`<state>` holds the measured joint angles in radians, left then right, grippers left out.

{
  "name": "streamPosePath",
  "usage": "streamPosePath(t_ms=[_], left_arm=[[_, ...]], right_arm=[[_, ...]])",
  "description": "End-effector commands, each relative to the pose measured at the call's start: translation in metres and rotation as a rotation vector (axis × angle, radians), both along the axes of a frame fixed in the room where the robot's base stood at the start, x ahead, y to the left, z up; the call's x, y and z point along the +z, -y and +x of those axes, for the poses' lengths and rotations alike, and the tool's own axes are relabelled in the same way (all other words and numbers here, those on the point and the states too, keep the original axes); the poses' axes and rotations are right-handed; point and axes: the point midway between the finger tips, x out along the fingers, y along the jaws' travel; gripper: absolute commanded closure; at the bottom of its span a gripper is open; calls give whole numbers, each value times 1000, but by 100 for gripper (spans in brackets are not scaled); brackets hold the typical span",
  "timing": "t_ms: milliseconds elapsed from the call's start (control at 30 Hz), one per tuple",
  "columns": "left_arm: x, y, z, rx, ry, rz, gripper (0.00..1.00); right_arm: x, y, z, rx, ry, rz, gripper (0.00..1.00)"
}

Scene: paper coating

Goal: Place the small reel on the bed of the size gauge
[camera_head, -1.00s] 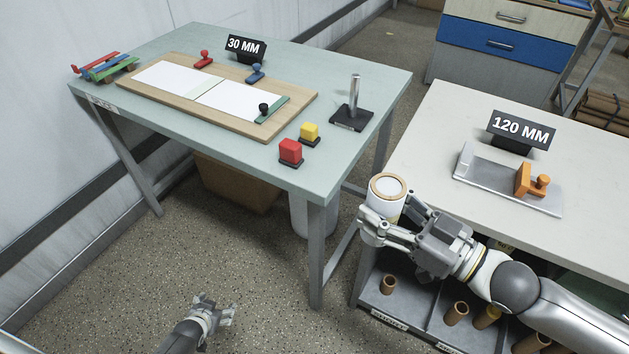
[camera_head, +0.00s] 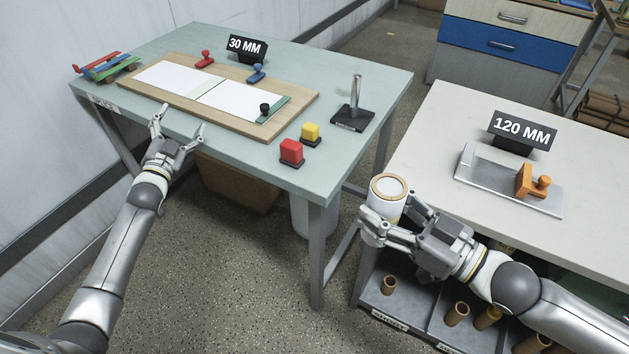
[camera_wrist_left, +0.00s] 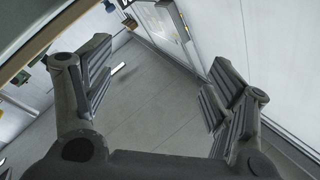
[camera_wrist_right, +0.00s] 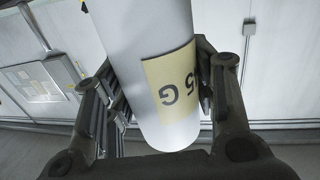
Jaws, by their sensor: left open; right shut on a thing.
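The small reel, a white roll with a brown core ring (camera_head: 388,188), is held upright in my right gripper (camera_head: 388,216), off the near left corner of the right-hand table. In the right wrist view the white reel (camera_wrist_right: 145,45) sits between the fingers and shows a yellowish label. The size gauge is a grey metal bed (camera_head: 487,180) with an orange sliding block (camera_head: 530,182), lying on that table to the right of the reel. The visible bed is empty. My left gripper (camera_head: 180,120) is open and empty at the front edge of the left-hand table.
A 120 MM sign (camera_head: 523,131) stands behind the gauge. The left table (camera_head: 340,75) carries a wooden board (camera_head: 298,98), stamps, red (camera_head: 291,151) and yellow (camera_head: 311,132) blocks and a metal post (camera_head: 355,98). Brown cores (camera_head: 457,313) stand on a shelf below the right table.

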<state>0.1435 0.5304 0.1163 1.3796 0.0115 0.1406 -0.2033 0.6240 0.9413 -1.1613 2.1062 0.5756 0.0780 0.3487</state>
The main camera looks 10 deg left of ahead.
Motion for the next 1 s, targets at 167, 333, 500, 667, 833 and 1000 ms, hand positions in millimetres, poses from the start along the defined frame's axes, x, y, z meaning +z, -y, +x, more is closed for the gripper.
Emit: streamPosePath(t_ms=[167, 333, 500, 667, 833, 1000], left_arm=[[72, 83, -5, -140, 188, 440, 22], [120, 169, -31, -253, 402, 843, 22], [143, 257, -76, -350, 661, 1241, 22], [142, 330, -131, -421, 950, 1604, 22], [124, 377, -181, -462, 1225, 1886, 22], [110, 395, -206, -478, 1377, 2024, 22]], right_arm=[[0, 0, 0, 0, 0, 1, 73], [0, 0, 0, 0, 0, 1, 73], [0, 0, 0, 0, 0, 1, 73], [0, 0, 0, 0, 0, 1, 73], [0, 0, 0, 0, 0, 1, 73], [0, 0, 0, 0, 0, 1, 73]])
